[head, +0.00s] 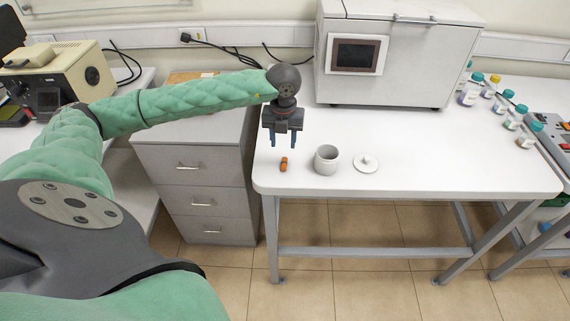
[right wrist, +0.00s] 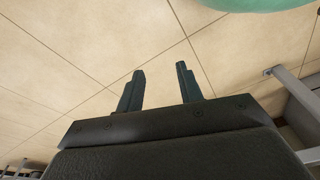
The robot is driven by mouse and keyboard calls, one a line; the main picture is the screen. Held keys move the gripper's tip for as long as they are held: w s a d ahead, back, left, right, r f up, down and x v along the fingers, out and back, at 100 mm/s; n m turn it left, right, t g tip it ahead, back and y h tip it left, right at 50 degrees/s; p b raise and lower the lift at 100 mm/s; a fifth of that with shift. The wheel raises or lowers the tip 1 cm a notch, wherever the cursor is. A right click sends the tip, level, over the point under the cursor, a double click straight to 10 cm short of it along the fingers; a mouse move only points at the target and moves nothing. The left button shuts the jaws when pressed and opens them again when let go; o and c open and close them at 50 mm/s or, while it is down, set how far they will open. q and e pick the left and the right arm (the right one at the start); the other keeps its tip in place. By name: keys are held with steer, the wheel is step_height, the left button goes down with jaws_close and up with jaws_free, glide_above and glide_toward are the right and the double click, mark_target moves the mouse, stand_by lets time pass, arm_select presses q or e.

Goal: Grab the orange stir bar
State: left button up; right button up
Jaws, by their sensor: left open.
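The orange stir bar (head: 284,164) lies on the white table (head: 420,170) near its front left corner. My left gripper (head: 283,142) points down with its two fingers apart. In the head view it appears just behind or above the stir bar, with nothing between its fingers. Its exact height over the table is hard to tell. My right gripper (right wrist: 160,82) shows in the right wrist view with its fingers apart and empty, against the tiled floor. It is not in the head view.
A grey-white cup (head: 326,160) stands right of the stir bar, with a white lid (head: 366,163) beside it. A large white machine (head: 390,60) stands at the back. Several small bottles (head: 494,88) stand at the right. A grey drawer cabinet (head: 195,165) adjoins the table's left side.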

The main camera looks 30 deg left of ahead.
mark_target(285, 161)
arm_select(q)
steer(key=shift+f+p, duration=0.3)
steer(key=shift+f, duration=0.05)
steer(key=shift+f+p, duration=0.4)
steer(key=shift+f, duration=0.65)
step_height(285, 161, down, 4)
steer(key=p, duration=0.3)
steer(key=shift+d+f, duration=0.1)
steer(key=shift+d, duration=0.05)
steer(key=shift+f, duration=0.45)
steer(key=c, duration=0.9)
jaws_close()
arm_select(e)
steer(key=s+d+f, duration=0.3)
steer(key=s+f, duration=0.3)
steer(key=f, duration=0.1)
steer(key=shift+d, duration=0.4)
arm_select(q)
steer(key=shift+w, duration=0.1)
steer(key=shift+r, duration=0.15)
arm_select(e)
steer(key=shift+f, duration=0.2)
